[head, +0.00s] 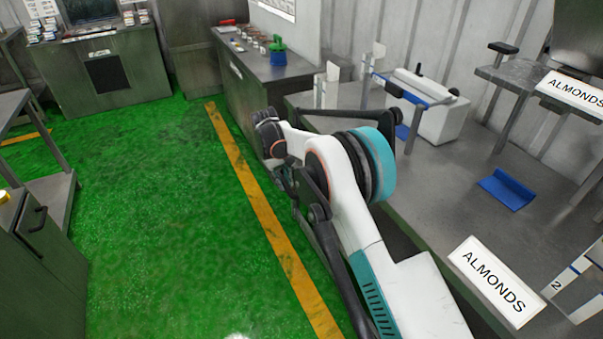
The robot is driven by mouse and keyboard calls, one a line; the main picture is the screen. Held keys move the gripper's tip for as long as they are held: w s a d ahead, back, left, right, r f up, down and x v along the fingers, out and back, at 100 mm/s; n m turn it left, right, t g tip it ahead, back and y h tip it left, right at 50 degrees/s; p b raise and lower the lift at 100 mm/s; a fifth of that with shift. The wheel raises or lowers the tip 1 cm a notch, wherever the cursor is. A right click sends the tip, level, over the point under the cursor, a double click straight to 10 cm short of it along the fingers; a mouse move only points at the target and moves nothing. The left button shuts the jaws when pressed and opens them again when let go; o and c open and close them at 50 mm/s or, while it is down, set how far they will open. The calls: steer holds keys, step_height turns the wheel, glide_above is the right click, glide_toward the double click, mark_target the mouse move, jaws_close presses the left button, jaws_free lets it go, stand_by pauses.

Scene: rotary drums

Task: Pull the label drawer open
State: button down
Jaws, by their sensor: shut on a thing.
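My arm reaches up from the lower right. Its dark end, with my gripper (286,178), is by the near end of the steel cabinet (245,108) in the middle. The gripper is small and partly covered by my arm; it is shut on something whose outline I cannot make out. I cannot single out the label drawer or its handle, nor tell how far it is open. A small white plate (237,70) sits on the cabinet front, farther back.
Jars and a green-topped container (278,51) stand on the cabinet top. A steel table (430,190) on the right bears a white device (430,110) and a blue piece (507,189). Green floor (160,220) lies open to the left. A handled cabinet (40,260) stands lower left.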

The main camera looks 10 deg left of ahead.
steer(key=s+a, duration=0.4)
steer(key=a, duration=0.2)
stand_by(0.3)
steer(key=c, duration=1.8)
jaws_free()
steer(key=r, duration=0.4)
steer(key=a+r, duration=0.1)
steer(key=r, duration=0.3)
steer(key=s+r, duration=0.1)
steer(key=r, duration=0.2)
steer(key=shift+s+a+r, duration=0.1)
steer(key=shift+a+r, duration=0.3)
